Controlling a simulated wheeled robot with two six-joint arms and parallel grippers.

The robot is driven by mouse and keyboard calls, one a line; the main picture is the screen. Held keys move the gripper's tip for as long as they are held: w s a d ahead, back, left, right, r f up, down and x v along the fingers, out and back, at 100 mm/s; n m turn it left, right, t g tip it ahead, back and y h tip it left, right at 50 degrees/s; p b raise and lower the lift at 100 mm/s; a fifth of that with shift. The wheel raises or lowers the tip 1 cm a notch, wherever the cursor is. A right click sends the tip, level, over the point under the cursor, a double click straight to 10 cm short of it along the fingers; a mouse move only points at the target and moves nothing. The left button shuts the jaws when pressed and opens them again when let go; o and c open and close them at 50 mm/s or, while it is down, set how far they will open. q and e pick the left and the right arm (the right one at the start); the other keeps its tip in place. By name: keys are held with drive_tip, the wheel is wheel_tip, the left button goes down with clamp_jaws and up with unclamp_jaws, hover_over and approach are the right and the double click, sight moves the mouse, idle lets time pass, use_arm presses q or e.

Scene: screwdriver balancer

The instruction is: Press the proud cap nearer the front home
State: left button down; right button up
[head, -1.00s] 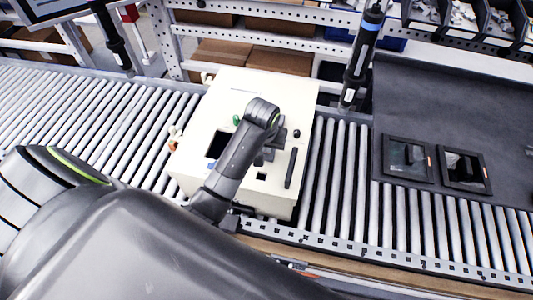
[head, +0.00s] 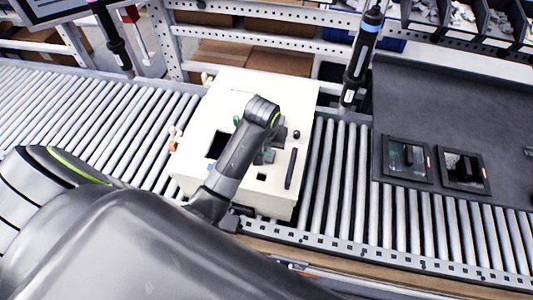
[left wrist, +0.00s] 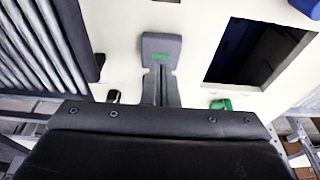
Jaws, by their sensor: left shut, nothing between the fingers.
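The cream box (head: 245,90) stands on the roller conveyor under my left arm. On its top are a green cap (head: 237,120) towards the back and a dark round knob (head: 296,134) at the right. In the left wrist view the green cap (left wrist: 221,104) and the dark knob (left wrist: 113,96) lie on either side of my gripper. My left gripper (head: 265,157) points down over the middle of the box top, its fingers shut and empty. In the wrist view a green patch shows at the fingertips (left wrist: 162,55); I cannot tell whether it is a cap. The surface beneath the fingers is hidden.
The box top has a dark rectangular opening (head: 217,145), a black bar (head: 291,168) and a small dark square (head: 262,177). A hanging screwdriver (head: 360,58) is behind at the right. A dark mat (head: 450,110) with two framed trays (head: 406,160) lies right.

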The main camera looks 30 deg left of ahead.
use_arm(q)
drive_tip(key=shift+r, duration=1.85)
